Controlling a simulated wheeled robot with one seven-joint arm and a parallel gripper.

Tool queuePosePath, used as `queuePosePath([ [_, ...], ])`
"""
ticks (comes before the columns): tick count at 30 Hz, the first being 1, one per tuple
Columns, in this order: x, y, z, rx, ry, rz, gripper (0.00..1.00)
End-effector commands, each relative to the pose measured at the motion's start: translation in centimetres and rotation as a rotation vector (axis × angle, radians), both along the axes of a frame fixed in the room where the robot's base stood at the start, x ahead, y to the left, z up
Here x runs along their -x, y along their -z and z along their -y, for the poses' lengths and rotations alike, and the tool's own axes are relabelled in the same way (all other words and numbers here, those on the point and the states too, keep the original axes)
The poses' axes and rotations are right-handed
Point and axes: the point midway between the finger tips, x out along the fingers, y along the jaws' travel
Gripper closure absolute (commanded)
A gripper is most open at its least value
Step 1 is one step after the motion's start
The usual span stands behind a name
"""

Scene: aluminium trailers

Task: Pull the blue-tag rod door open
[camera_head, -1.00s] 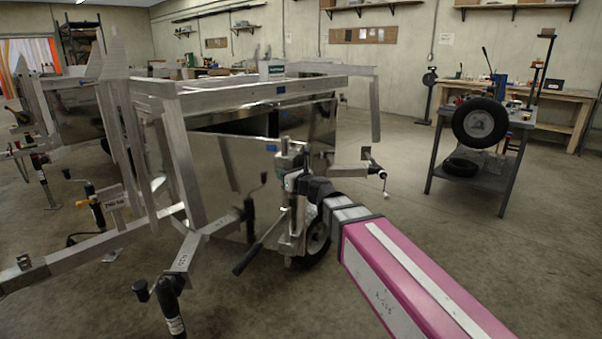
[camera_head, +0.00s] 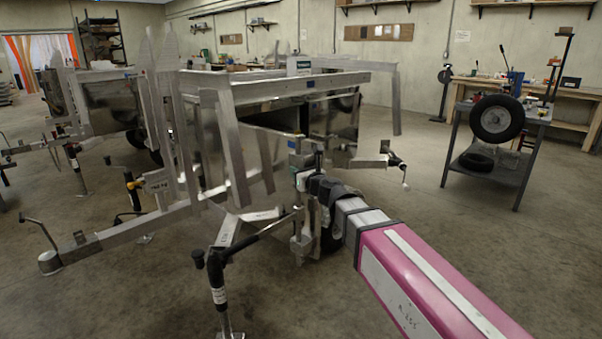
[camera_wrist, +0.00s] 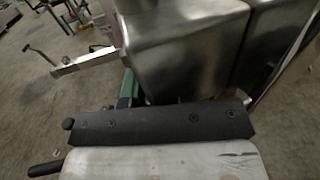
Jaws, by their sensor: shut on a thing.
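The near aluminium trailer (camera_head: 275,86) stands in the middle of the head view. A blue tag (camera_head: 292,143) shows on upright metal hardware at its front, just above my gripper (camera_head: 304,180). My gripper is shut on the blue-tag rod hardware, but my wrist and arm hide the fingertips and the exact grip. A dark opening shows under the trailer's top frame, behind the blue tag. In the wrist view, a black bolted bar on my wrist crosses the lower half. Beyond it are a green part (camera_wrist: 129,88) and shiny metal (camera_wrist: 185,45).
A trailer drawbar (camera_head: 140,222) and a black-gripped jack (camera_head: 218,285) stand close at the left and front. A wheel lies behind my wrist. A grey cart with a tyre (camera_head: 497,118) stands at the right. The floor between cart and trailer is clear.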

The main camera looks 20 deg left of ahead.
Motion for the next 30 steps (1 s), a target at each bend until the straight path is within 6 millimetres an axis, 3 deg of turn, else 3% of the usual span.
queuePosePath([
  [11,0.0,0.0,0.0,0.000,-0.002,0.000,1.00],
  [12,0.0,0.0,0.0,0.000,-0.002,0.000,0.64],
  [13,0.0,0.0,0.0,0.000,-0.002,0.000,0.54],
  [14,0.0,0.0,0.0,0.000,-0.001,0.000,0.52],
  [24,0.1,0.0,0.2,0.000,0.000,0.000,0.52],
  [30,0.6,0.0,1.8,0.000,0.001,0.000,0.52],
])
